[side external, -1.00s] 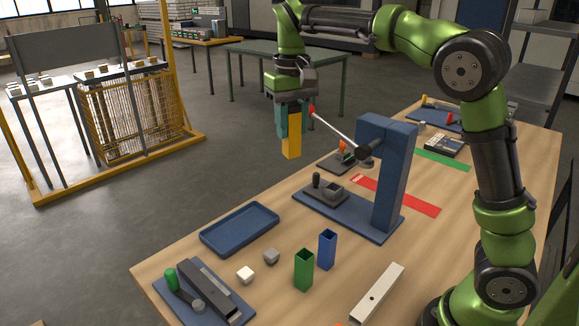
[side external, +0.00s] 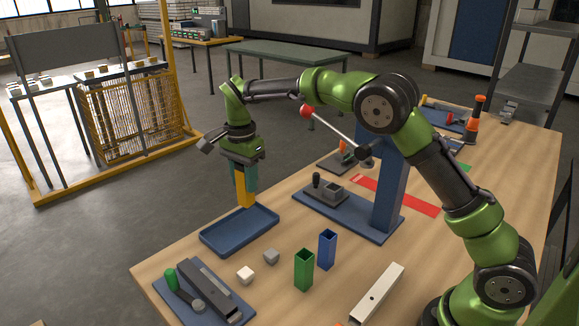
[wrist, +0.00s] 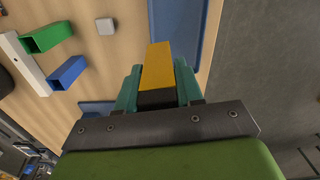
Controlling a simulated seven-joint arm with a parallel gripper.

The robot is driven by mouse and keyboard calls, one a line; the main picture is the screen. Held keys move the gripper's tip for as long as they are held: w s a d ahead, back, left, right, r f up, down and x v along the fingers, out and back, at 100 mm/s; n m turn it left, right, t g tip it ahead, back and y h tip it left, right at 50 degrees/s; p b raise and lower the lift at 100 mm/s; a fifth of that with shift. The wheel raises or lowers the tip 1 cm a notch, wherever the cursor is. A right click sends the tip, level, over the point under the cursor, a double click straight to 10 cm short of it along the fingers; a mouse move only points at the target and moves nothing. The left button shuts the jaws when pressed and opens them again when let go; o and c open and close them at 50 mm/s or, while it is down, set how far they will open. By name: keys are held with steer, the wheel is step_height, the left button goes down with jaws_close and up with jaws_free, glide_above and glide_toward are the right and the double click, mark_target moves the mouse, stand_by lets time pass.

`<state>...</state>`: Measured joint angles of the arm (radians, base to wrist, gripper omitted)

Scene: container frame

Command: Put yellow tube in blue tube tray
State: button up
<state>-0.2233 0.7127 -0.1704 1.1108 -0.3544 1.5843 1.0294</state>
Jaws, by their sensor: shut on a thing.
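The yellow tube (side external: 243,191) is held upright between the teal fingers of my gripper (side external: 243,178). It hangs over the far part of the blue tray (side external: 222,241), and I cannot tell whether its lower end touches the tray. In the wrist view the yellow tube (wrist: 157,68) sits between the fingers (wrist: 157,92), with part of the blue tray (wrist: 192,20) beyond it. The tray looks empty apart from the tube above it.
A green tube (side external: 304,270) and a blue tube (side external: 327,249) stand right of the tray. A white cube (side external: 246,275) and a grey cube (side external: 271,256) lie in front. A blue stand with a lever (side external: 388,190) rises behind right. A clamp fixture (side external: 205,290) is at the front.

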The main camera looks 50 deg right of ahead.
steer(key=shift+m, duration=0.8)
steer(key=f, duration=1)
steer(key=shift+w+a+f, duration=0.1)
steer(key=shift+w, duration=0.15)
steer(key=shift+f, duration=0.2)
steer(key=o, duration=1.1)
steer(key=shift+c, duration=0.2)
steer(key=shift+r, duration=0.15)
